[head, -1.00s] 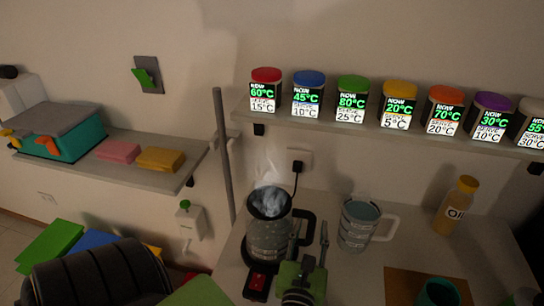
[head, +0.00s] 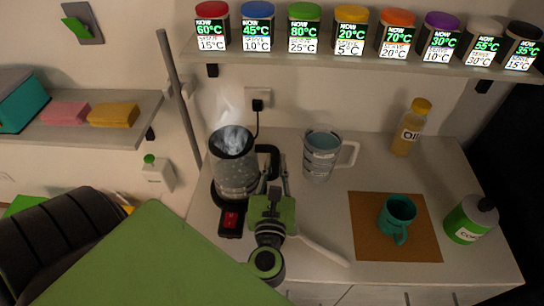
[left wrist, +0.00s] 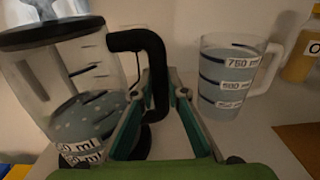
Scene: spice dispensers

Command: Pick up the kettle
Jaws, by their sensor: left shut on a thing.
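The kettle (head: 236,178) is a clear, speckled jug with a black rim and a black handle (head: 268,155). Steam rises from its top, and it stands on its dark base with a red switch (head: 231,219). In the left wrist view the kettle (left wrist: 85,85) fills the left side, and its handle (left wrist: 157,75) comes down between my fingers. My left gripper (head: 273,183) is shut on the handle, to the right of the kettle body. Its fingers also show in the left wrist view (left wrist: 155,112). My right gripper is in neither view.
A measuring jug (head: 320,157) with water stands right of the kettle. A teal mug (head: 397,212) is on a brown mat (head: 365,245). An oil bottle (head: 411,128) stands behind, a green-labelled container (head: 468,218) at right. A white stick lies in front. Spice dispensers (head: 304,27) line the shelf above.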

